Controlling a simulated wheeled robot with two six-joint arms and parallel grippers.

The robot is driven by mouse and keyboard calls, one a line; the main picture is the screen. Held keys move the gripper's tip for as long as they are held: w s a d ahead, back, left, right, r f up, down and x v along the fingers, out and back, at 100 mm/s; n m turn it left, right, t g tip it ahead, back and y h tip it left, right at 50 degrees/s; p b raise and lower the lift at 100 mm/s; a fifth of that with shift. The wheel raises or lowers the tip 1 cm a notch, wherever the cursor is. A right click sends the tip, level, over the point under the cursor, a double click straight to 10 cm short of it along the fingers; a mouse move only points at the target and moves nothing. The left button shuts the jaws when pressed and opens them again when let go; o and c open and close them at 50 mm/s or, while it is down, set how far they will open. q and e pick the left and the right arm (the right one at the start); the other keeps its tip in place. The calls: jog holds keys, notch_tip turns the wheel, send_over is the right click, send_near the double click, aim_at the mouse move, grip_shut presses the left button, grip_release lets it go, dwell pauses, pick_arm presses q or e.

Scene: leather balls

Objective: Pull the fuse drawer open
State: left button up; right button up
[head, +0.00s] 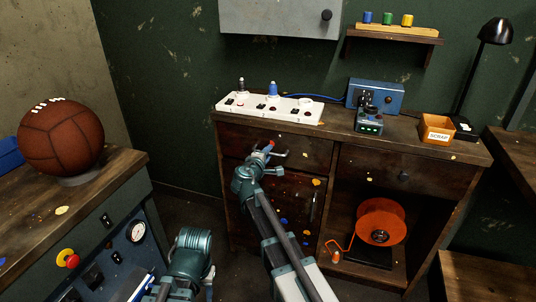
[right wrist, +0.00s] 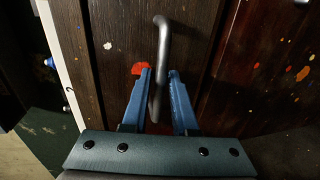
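The left drawer (head: 312,151) of the dark wooden cabinet has a metal bar handle, and its front looks flush with the cabinet. My right gripper (head: 277,150) is at this drawer front. In the right wrist view, the bar handle (right wrist: 163,45) runs between the two blue fingers of the right gripper (right wrist: 160,72). It lies close to the left finger, with a gap on the right finger's side, so the gripper looks open around it. My wrist hides part of the drawer in the head view.
A right drawer with a round knob (head: 403,176) is beside it. A door (head: 290,200) is below, and an orange reel (head: 382,212) stands in the open bay. A white power strip (head: 268,107) lies on top. A bench with a leather ball (head: 60,137) is at left.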

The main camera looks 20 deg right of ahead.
grip_shut()
dwell(1.3)
